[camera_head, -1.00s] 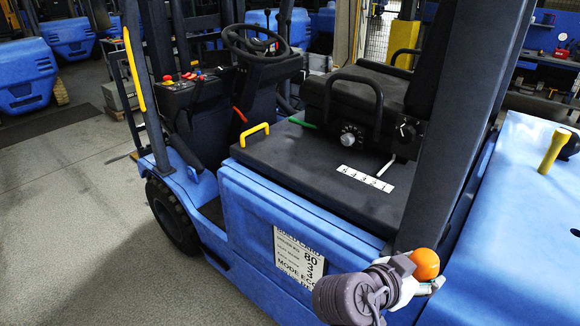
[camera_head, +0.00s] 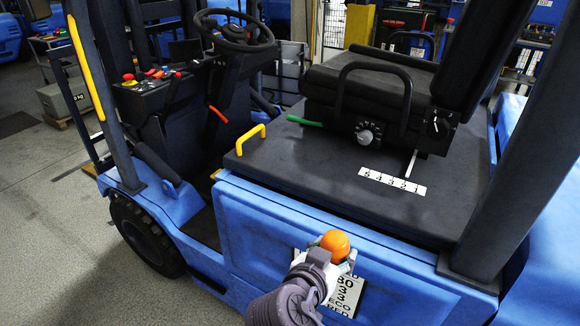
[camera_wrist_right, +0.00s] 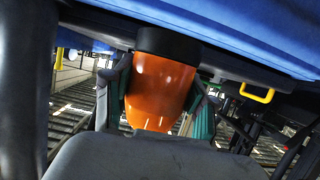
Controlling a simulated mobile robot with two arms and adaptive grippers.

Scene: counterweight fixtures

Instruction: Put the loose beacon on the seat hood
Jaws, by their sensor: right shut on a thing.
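The orange beacon (camera_head: 335,243) is held in my right gripper (camera_head: 334,262), in front of the blue side panel of the forklift and below the edge of the seat hood. In the right wrist view the beacon (camera_wrist_right: 162,90) has an orange dome and a black base, with the gripper's fingers on both sides of it. The seat hood (camera_head: 300,165) is a flat dark cover with a yellow handle (camera_head: 251,139) at its left edge and a white number strip (camera_head: 392,181) on top. My left gripper is not in view.
The seat (camera_head: 385,90) stands on the rear of the hood, with a dial and levers at its side. A dark pillar (camera_head: 520,150) rises at the right. The steering wheel (camera_head: 236,32) and console are at the left. The hood's front left part is bare.

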